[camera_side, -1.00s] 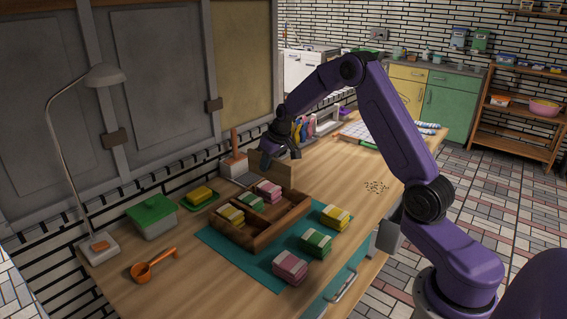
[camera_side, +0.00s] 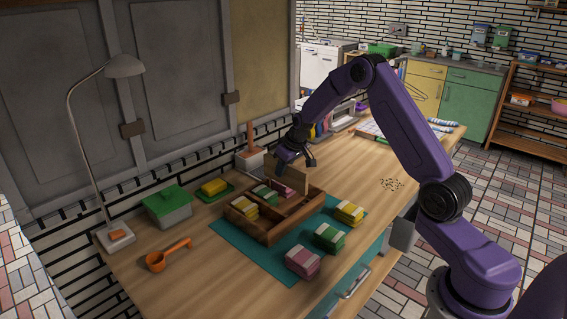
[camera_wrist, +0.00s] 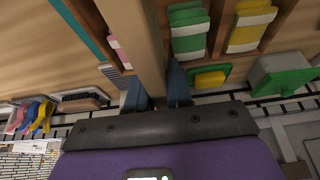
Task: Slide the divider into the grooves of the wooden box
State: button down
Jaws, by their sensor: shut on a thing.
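The divider (camera_side: 290,176) is a thin tan wooden board. My gripper (camera_side: 291,160) is shut on it, holding it upright at the far side of the wooden box (camera_side: 268,238). In the wrist view the divider (camera_wrist: 146,45) runs between the two fingers of my gripper (camera_wrist: 158,92). The box holds yellow (camera_side: 243,207), green (camera_side: 264,194) and pink (camera_side: 281,190) sponge stacks in its far compartments. The pink stack is partly hidden by the divider in the wrist view. The grooves are too small to make out, so I cannot tell whether the divider touches them.
The box sits on a teal mat (camera_side: 235,249). Yellow (camera_side: 349,212), green (camera_side: 329,236) and pink (camera_side: 302,262) stacks lie on its near side. A green-lidded container (camera_side: 168,208), orange scoop (camera_side: 164,257) and lamp (camera_side: 119,236) stand left.

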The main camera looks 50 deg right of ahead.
aim_at(283, 183)
jog(key=shift+f, duration=0.65)
jog(key=shift+f, duration=2.3)
dwell(1.1)
jog(key=shift+r, duration=0.2)
jog(key=shift+r, duration=1.75)
jog(key=shift+f, duration=1.15)
dwell(0.8)
